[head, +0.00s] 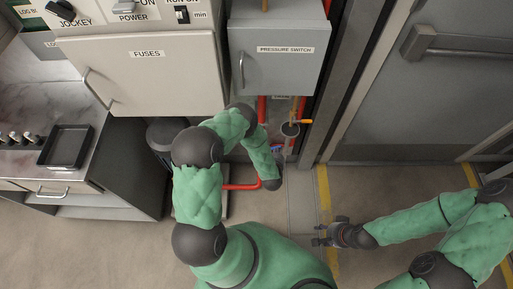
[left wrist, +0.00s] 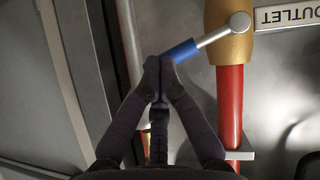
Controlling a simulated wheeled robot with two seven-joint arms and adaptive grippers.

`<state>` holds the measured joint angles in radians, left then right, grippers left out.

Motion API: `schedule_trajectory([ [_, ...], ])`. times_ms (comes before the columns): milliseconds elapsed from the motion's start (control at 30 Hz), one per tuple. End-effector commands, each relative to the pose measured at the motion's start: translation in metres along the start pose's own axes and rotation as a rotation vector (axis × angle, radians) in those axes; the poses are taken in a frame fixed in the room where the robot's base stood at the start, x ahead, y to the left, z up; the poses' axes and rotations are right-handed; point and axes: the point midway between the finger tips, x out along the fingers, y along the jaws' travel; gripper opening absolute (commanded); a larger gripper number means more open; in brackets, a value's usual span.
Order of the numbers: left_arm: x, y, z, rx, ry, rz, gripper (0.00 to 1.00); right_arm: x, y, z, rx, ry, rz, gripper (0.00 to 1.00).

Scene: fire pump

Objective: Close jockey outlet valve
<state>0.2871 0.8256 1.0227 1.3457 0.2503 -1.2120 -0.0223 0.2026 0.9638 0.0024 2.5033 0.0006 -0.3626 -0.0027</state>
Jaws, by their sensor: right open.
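The outlet valve shows in the left wrist view as a brass body (left wrist: 229,30) on a red pipe (left wrist: 230,100), beside a label (left wrist: 288,16) reading OUTLET. Its silver lever with a blue grip (left wrist: 181,51) slants down and left from the pivot. My left gripper (left wrist: 160,65) has its fingertips together at the outer end of the blue grip. They seem to touch it; I cannot tell whether any of it is between them. In the head view my left arm largely hides this gripper. My right gripper (head: 322,235) is open and empty above the floor.
A pressure switch box (head: 278,70) and a fuse cabinet (head: 140,75) hang above the pipework. An orange-yellow handle (head: 304,122) is close to the left arm. A counter with a black tray (head: 66,147) stands left. A grey door (head: 440,90) is at the right.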

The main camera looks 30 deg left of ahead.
Motion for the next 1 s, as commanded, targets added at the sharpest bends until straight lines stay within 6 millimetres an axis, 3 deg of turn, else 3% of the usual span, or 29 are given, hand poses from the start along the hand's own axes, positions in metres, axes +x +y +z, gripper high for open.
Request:
schedule_trajectory([
  [1000,0.003,-0.015,0.004,0.047,0.001,-0.032,0.00,0.005,0.002,0.000,0.000,0.000,0.000,0.45],
])
